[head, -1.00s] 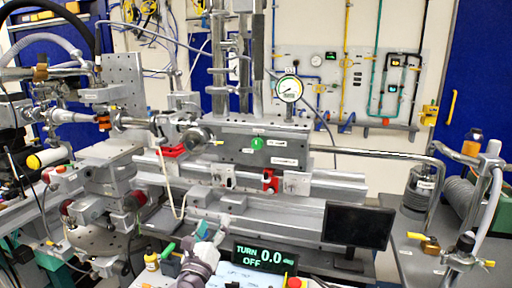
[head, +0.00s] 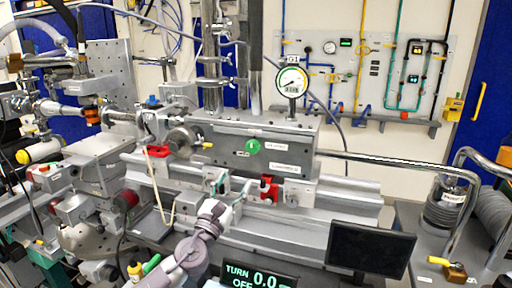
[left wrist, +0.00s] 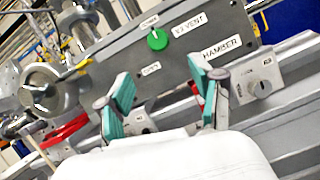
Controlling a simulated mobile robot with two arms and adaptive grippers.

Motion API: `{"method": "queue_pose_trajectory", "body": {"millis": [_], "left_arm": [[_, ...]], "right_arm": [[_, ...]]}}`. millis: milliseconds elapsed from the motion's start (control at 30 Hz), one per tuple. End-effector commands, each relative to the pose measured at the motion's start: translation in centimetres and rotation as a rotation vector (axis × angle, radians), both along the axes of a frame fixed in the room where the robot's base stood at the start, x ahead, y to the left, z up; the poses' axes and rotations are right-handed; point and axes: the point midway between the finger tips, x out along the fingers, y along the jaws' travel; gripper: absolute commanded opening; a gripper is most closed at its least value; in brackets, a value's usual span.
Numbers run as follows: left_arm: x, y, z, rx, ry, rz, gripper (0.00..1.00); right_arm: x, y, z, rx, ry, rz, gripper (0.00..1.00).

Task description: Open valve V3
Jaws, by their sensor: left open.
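A round green knob (head: 253,147) sits on the front face of the grey chamber (head: 225,143). In the left wrist view the knob (left wrist: 158,40) has a label (left wrist: 188,24) at its right that seems to read V3 VENT. Small labels sit above and below the knob, and a pale mark on it points roughly to the upper one. My left gripper (head: 230,187) is open and empty, below and in front of the knob. Its teal-padded fingers (left wrist: 160,76) stand apart on either side below the knob, not touching it. My right gripper is out of view.
A yellow-tipped lever (head: 207,145) is left of the knob. A red clamp (head: 268,190) and a grey rail (head: 330,199) lie below the chamber. A round gauge (head: 291,82) stands above it. A dark monitor (head: 370,248) and a TURN display (head: 258,275) are in front.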

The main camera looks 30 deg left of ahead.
Motion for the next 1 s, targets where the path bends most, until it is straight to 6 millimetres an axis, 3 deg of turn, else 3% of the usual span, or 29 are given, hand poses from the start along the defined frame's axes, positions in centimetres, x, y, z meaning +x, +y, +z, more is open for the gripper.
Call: {"method": "queue_pose_trajectory", "body": {"millis": [333, 600, 800, 1000], "left_arm": [[6.0, 1.0, 2.9, -0.003, -0.004, 0.002, 0.66], [10.5, 1.6, 4.4, -0.002, -0.003, 0.001, 0.66], [11.9, 1.8, 4.9, -0.002, -0.001, -0.001, 0.66], [12.1, 1.9, 4.9, -0.001, 0.0, 0.0, 0.66]], "right_arm": [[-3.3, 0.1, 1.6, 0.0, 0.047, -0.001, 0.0], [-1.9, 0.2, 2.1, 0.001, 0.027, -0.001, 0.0], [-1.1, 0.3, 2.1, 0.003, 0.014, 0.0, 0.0], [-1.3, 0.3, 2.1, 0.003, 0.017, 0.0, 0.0]]}}
